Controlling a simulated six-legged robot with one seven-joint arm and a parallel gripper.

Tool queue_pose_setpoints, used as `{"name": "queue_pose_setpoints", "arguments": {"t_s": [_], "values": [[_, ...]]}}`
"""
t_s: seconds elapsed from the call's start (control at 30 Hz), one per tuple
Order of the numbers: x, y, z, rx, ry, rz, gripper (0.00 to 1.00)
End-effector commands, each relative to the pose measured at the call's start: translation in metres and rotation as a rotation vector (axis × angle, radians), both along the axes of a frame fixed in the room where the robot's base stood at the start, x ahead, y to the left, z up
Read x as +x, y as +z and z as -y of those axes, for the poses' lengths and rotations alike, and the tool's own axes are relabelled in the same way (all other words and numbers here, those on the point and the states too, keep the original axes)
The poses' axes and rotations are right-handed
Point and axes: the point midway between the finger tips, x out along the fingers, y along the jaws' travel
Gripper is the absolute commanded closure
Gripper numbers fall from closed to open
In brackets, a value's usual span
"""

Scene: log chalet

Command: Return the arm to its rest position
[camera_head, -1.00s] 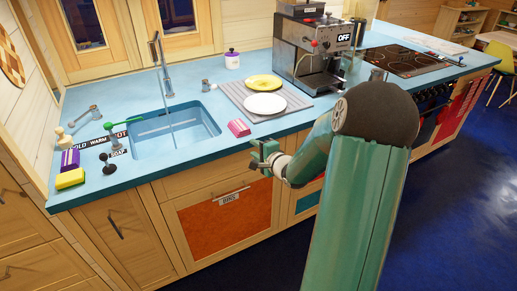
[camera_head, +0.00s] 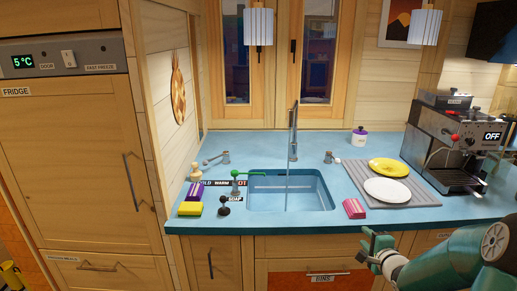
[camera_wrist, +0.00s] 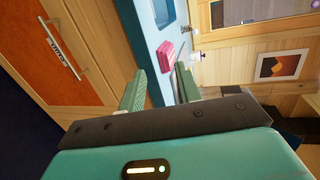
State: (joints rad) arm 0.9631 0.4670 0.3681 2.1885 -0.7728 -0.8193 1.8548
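My gripper (camera_head: 373,241) is at the lower right in the head view, in front of the counter edge, just below the pink sponge-like block. In the wrist view its two green fingers (camera_wrist: 160,90) stand apart with nothing between them. My green arm reaches in from the right edge of the head view.
The blue counter (camera_head: 330,222) holds a sink (camera_head: 288,192) with running water, a pink block (camera_head: 354,208), a yellow plate (camera_head: 389,167), a white plate (camera_head: 387,190) and a coffee machine (camera_head: 455,150). A fridge (camera_head: 75,160) stands at left. The bins drawer (camera_head: 320,280) is shut.

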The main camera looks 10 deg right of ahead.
Motion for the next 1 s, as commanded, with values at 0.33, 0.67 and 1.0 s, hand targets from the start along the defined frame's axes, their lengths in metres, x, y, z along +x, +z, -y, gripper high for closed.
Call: {"name": "queue_pose_setpoints", "arguments": {"t_s": [0.33, 0.67, 1.0], "values": [[-0.018, 0.059, -0.057, -0.569, 0.068, -0.295, 0.66], [-0.093, 0.118, -0.129, -0.993, 0.27, -0.573, 0.66], [-0.212, 0.146, -0.217, -1.23, 0.727, -0.689, 0.66]]}}
